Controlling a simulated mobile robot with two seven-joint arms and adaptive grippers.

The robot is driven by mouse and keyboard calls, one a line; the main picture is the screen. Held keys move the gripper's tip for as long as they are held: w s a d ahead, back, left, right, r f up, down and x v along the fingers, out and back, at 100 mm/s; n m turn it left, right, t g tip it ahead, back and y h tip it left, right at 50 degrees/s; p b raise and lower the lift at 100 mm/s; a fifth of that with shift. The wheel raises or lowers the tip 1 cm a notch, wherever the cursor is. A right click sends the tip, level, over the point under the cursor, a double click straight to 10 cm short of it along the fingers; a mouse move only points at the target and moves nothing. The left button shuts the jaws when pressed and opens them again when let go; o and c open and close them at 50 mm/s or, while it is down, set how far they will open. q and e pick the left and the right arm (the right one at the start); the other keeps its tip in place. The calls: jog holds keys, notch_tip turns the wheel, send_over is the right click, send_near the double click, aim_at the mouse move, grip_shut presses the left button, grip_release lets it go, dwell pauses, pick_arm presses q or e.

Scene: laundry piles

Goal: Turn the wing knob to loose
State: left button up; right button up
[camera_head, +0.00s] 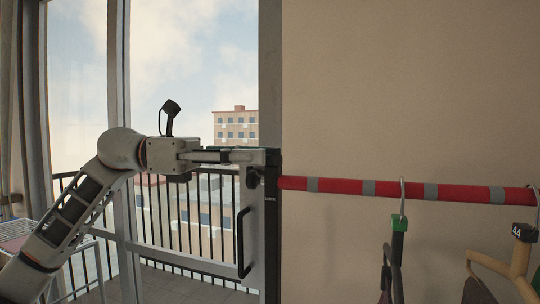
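A dark rounded knob (253,179) shows at the left side of a dark upright post (272,235); it looks like the wing knob, but its wings and setting are too small to tell. The post carries small white lettering that seems to read "LOCK". My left gripper (252,155) reaches in from the left at the height of the post's top, a little above the knob. Its fingers point right and end at or beside the post. I cannot tell whether they touch it, or whether they are open. My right gripper is out of view.
A red rail with grey bands (400,189) runs right from the post, with hangers, one green-tagged (399,223) and one tagged "44" (524,232). Behind are a glass door with a dark handle (243,243) and a beige wall (410,90). A wire basket (15,243) stands far left.

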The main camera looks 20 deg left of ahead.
pick_arm(q)
jog(key=v, duration=0.8)
jog(key=shift+a, duration=0.15)
